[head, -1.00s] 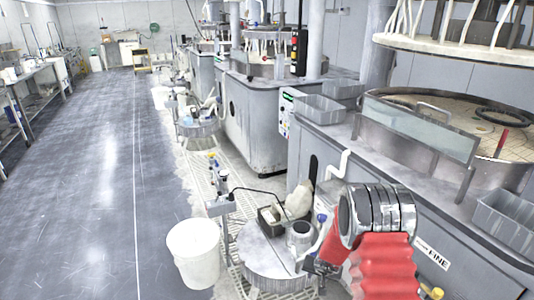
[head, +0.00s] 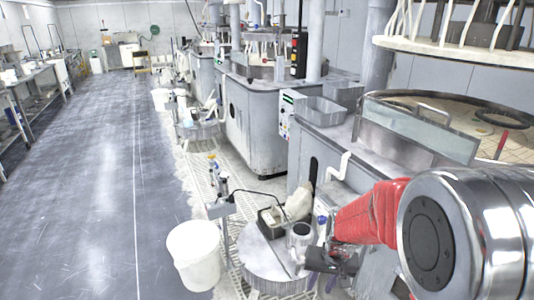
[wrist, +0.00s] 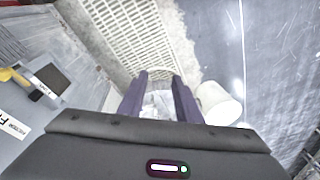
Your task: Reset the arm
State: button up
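My arm shows in the head view at the lower right, with a red ribbed sleeve and a large silver joint close to the camera. In the wrist view my gripper (wrist: 159,77) has two dark purple fingers set apart, with nothing held between them. Below and between the fingers is a pale, blurred surface that I cannot make out.
A white bucket (head: 193,255) stands on the floor, left of a round grey drum (head: 275,275); the bucket also shows in the wrist view (wrist: 218,103). The polishing machine (head: 365,165) stands close on the right. The grey floor (head: 95,190) on the left is open.

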jog(key=s+r+n+t+h, duration=0.1)
jog(key=s+r+t, duration=0.2)
jog(key=s+r, duration=1.6)
notch_tip(320, 180, up, 2)
jog(key=shift+d+r+n+t, duration=0.1)
jog(key=shift+d+n+t, duration=0.2)
jog(key=shift+d+t, duration=0.1)
dwell(0.6)
